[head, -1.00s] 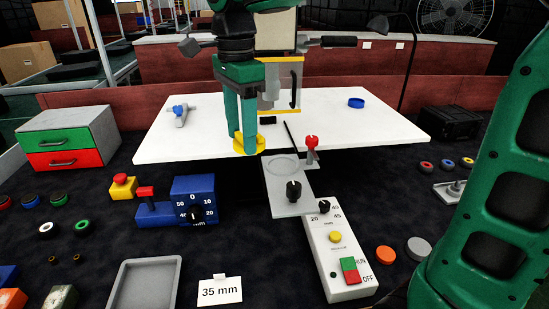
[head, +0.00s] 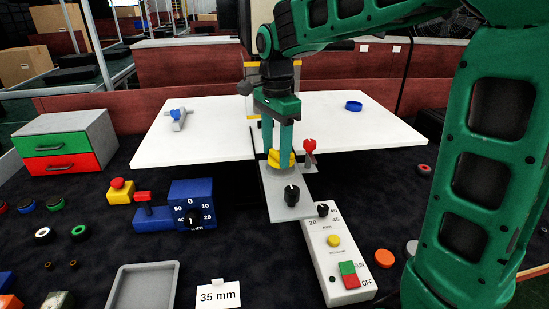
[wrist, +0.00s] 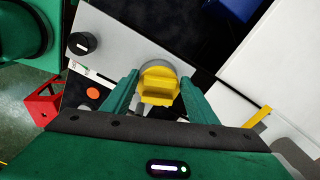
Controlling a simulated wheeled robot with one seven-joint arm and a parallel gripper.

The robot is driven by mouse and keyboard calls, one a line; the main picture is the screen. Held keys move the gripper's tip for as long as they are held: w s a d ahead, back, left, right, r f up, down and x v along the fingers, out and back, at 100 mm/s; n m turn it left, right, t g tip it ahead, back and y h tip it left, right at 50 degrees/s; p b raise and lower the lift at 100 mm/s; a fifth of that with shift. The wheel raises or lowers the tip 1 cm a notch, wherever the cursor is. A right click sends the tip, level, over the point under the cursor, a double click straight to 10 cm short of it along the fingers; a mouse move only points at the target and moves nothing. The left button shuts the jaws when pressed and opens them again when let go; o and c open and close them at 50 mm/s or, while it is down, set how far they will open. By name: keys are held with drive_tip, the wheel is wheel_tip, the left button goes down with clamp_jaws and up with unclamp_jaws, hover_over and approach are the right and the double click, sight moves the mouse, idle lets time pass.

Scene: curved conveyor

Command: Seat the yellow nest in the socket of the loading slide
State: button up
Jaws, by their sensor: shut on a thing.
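The yellow nest (head: 281,159) is a round piece with a raised block on it. My gripper (head: 279,150) is shut on it, and it looks tilted in the head view. The nest also shows between my fingers in the wrist view (wrist: 158,86). The loading slide (head: 284,196) is a grey plate with a black knob. The nest is over the far end of the slide, where the socket lies. A grey rim shows around part of the nest in the wrist view. The nest hides most of the socket, so I cannot tell whether it touches or sits inside.
A red-topped clamp (head: 309,150) stands close on the right of the slide's far end. The control box (head: 337,250) is in front of the slide. A blue dial gauge (head: 192,204) is to the left. White tables (head: 200,145) lie behind.

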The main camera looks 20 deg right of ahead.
sight(276, 153)
wheel_tip(276, 153, down, 2)
drive_tip(key=shift+f, duration=0.25)
drive_tip(key=o, duration=1.2)
drive_tip(key=shift+c, duration=0.2)
wheel_tip(276, 153, up, 12)
